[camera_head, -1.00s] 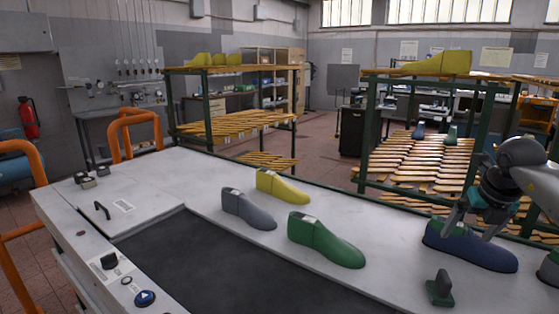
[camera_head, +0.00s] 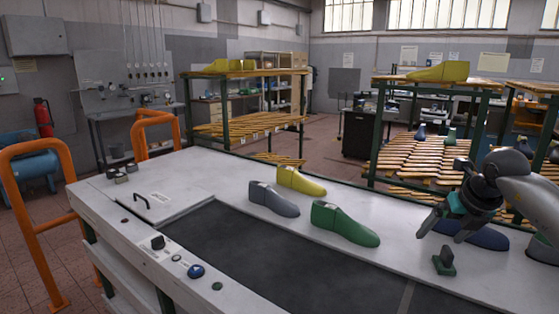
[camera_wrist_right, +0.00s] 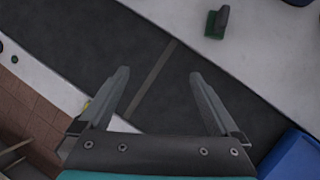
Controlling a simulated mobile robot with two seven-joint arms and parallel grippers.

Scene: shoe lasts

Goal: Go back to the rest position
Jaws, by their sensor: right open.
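My right gripper (camera_head: 442,224) comes in from the right in the head view, over the table near the blue last (camera_head: 484,236). In the right wrist view its two fingers (camera_wrist_right: 158,92) are spread apart with nothing between them. The blue last lies on the white table top, partly hidden behind the gripper. A green last (camera_head: 345,224), a grey last (camera_head: 273,200) and a yellow last (camera_head: 300,181) lie further left on the table. My left gripper is not in view.
The white table (camera_head: 200,172) has a dark inset belt (camera_head: 240,246). A small green stand (camera_head: 444,262) is near the right gripper. Orange rails (camera_head: 38,215) stand at the left. Shelves (camera_head: 430,160) with wooden slats and more lasts stand behind the table.

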